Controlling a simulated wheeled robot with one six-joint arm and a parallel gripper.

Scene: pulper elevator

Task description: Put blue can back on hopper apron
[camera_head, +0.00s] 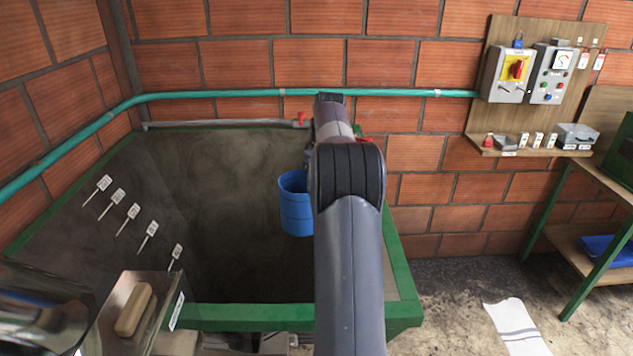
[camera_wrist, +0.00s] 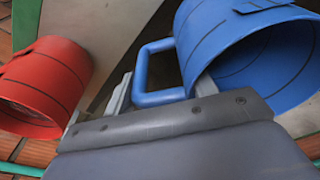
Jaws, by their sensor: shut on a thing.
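The blue can (camera_head: 296,208) hangs over the dark inside of the hopper (camera_head: 200,200), just left of my arm in the head view. In the wrist view the blue can (camera_wrist: 245,50) lies tilted, its open mouth toward the lower right. My gripper (camera_wrist: 163,88) is shut on its blue handle, with a finger on either side. In the head view my arm hides the gripper. The hopper's right side has a green rim with a grey strip (camera_head: 402,275), which may be the apron. A grey surface with a green edge (camera_wrist: 105,30) shows behind the cans in the wrist view.
A red can (camera_wrist: 45,85) is left of my gripper in the wrist view; my arm mostly hides it in the head view. A teal pipe (camera_head: 230,93) runs along the brick wall. A control board (camera_head: 530,80) and shelf stand right. White-tagged rods (camera_head: 130,220) line the hopper's left slope.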

